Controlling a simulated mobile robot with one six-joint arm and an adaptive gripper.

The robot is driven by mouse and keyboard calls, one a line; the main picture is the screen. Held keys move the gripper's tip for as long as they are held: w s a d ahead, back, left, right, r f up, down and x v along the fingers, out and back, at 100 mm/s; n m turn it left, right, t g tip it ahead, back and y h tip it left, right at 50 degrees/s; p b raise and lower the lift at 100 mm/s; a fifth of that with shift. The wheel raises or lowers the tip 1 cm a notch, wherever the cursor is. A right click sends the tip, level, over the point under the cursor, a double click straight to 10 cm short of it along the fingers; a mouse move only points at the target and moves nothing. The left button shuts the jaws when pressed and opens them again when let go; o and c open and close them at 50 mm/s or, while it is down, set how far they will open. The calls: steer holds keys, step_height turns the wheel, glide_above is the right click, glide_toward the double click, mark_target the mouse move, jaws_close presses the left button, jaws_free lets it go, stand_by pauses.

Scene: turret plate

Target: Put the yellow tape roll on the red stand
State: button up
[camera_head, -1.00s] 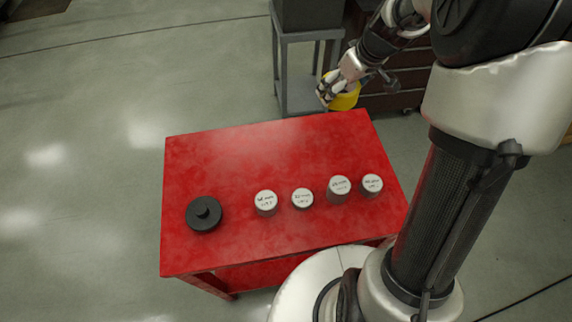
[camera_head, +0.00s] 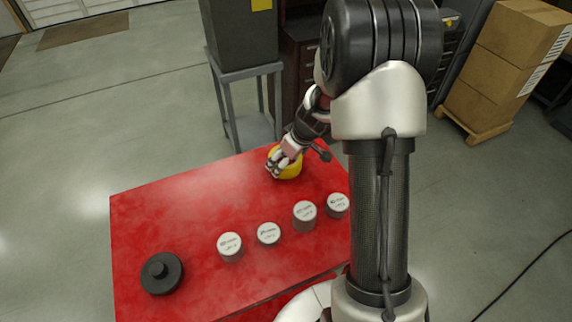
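The yellow tape roll (camera_head: 291,170) is at the far right part of the red stand (camera_head: 190,203). My gripper (camera_head: 277,168) is at the roll's left side, with its fingers against or around it. The fingers cover part of the roll. I cannot tell whether the roll touches the stand's top or hangs just above it.
Several grey cylinders with white labelled tops, one of them here (camera_head: 304,215), stand in a row along the near side. A black round knobbed disc (camera_head: 162,273) lies at the near left. A grey side table (camera_head: 248,128) stands behind. The stand's far left is clear.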

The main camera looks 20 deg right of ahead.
steer(key=shift+f, duration=0.65)
steer(key=shift+f+b, duration=0.15)
steer(key=shift+b, duration=0.15)
steer(key=o, duration=1.1)
steer(key=shift+o, duration=0.2)
